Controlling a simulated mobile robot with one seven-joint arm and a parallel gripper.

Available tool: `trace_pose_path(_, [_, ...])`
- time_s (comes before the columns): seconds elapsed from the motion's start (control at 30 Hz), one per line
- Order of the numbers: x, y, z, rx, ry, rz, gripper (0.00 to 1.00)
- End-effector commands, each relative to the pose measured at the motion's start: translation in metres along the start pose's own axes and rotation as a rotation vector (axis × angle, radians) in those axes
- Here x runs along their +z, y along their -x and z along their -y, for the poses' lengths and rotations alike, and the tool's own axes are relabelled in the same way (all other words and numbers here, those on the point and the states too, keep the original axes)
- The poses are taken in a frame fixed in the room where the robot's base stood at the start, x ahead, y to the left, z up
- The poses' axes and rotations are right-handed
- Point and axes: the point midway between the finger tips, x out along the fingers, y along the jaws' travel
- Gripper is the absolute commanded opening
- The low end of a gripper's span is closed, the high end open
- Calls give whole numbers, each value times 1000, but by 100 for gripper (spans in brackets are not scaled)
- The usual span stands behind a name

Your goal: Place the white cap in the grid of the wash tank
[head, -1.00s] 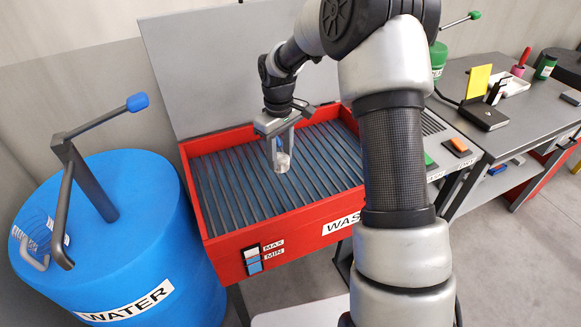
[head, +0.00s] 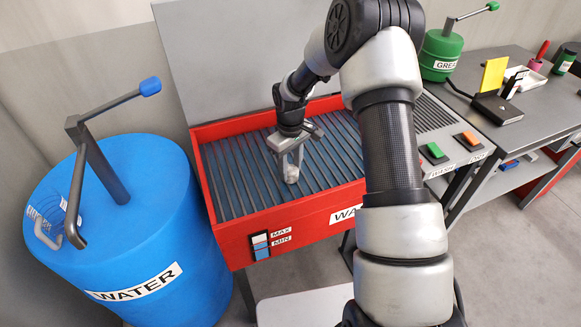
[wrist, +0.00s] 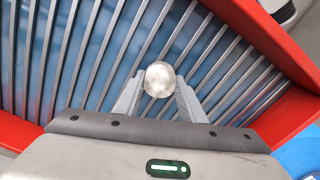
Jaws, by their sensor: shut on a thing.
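The white cap (wrist: 160,79) is round and pale and sits between the fingertips of my gripper (wrist: 158,92) in the wrist view. In the head view the cap (head: 291,174) shows at the lower end of the fingers of my gripper (head: 290,165). My gripper is shut on it. The wash tank (head: 290,222) is a red box with a grid (head: 235,180) of grey parallel bars over blue water. The gripper and cap are over the grid, near the tank's middle. I cannot tell whether the cap touches the bars.
A blue water barrel (head: 140,230) with a lever handle stands left of the tank. A grey lid panel (head: 230,65) rises behind it. Green (head: 433,152) and orange (head: 468,138) buttons sit on its right side. A workbench with a green grease can (head: 440,55) is further right.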

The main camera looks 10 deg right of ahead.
Motion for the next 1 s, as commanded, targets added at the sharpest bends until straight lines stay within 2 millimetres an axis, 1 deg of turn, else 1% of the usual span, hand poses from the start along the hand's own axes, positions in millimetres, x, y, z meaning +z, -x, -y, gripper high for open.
trace_pose_path(0.1, [0,-4,0,0,0,0,16])
trace_pose_path(0.13, [0,-4,0,0,0,0,38])
trace_pose_path(0.23, [0,-2,0,0,0,0,55])
trace_pose_path(0.5, [0,-2,0,0,0,0,55])
trace_pose_path(0.67, [0,8,0,1,0,-1,55])
trace_pose_path(0.77, [-1,26,-1,3,0,-3,55])
trace_pose_path(1.0, [-1,78,-1,3,-1,-3,55])
